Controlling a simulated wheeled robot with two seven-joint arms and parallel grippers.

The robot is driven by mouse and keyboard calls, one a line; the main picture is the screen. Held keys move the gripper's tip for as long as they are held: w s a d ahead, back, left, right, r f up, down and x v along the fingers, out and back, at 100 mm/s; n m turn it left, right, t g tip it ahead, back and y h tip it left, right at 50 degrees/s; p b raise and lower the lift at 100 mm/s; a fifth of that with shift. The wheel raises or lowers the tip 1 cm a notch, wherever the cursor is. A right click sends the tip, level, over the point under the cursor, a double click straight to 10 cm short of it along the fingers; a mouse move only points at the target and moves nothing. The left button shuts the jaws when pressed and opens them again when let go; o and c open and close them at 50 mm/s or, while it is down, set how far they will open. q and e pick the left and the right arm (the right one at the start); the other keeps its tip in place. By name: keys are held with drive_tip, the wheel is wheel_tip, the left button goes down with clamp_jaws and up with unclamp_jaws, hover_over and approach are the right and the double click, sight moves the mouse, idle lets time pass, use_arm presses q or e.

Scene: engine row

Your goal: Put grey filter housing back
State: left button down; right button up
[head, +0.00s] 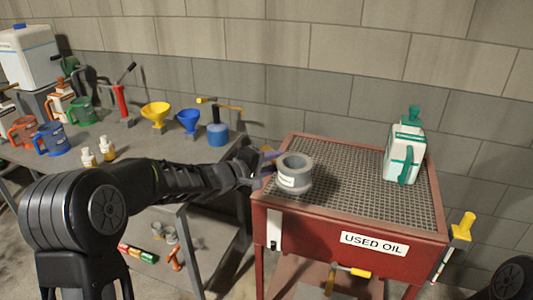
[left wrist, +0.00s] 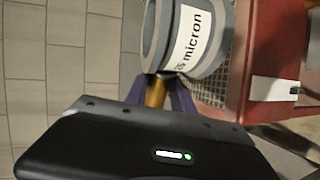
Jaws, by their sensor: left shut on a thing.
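The grey filter housing (head: 295,174) is a short, thick-walled cylinder with a white label. In the head view it is over the left front part of the used oil drain's grate. My left gripper (head: 268,165) reaches it from the left and is shut on its near-left side. In the left wrist view the housing (left wrist: 188,36) shows its "micron" label, with the purple fingers (left wrist: 172,92) at its edge. I cannot tell whether the housing touches the grate. My right gripper is not in view.
The red used oil station (head: 345,235) carries a white and green jug (head: 405,152) at its right back. A grey workbench (head: 150,140) at left holds a yellow funnel (head: 156,113), a blue funnel (head: 188,121), a blue pump can (head: 217,133) and several jugs. The grate's middle is free.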

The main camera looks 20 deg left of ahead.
use_arm(q)
drive_tip(key=f, duration=0.1)
drive_tip(key=s+d+f+n+y, duration=0.1)
drive_tip(key=f, duration=0.1)
drive_tip(key=s+f+y, duration=0.1)
drive_tip(key=shift+s+d+f+n+t, duration=0.25)
drive_tip(key=shift+d+f+n+t, duration=0.05)
drive_tip(key=shift+d+n+t, duration=0.1)
drive_tip(key=s+a+f+n+y+b, duration=0.1)
drive_tip(key=s+f+y+b, duration=0.1)
drive_tip(key=s+f, duration=0.2)
drive_tip(key=s+a+f+n+y+b, duration=0.1)
drive_tip(key=s+f, duration=0.3)
drive_tip(key=f, duration=0.6)
drive_tip(key=shift+a+n+t+y+b, duration=0.35)
drive_tip(key=shift+n+t+y+b, duration=0.05)
drive_tip(key=shift+n+y+b, duration=0.4)
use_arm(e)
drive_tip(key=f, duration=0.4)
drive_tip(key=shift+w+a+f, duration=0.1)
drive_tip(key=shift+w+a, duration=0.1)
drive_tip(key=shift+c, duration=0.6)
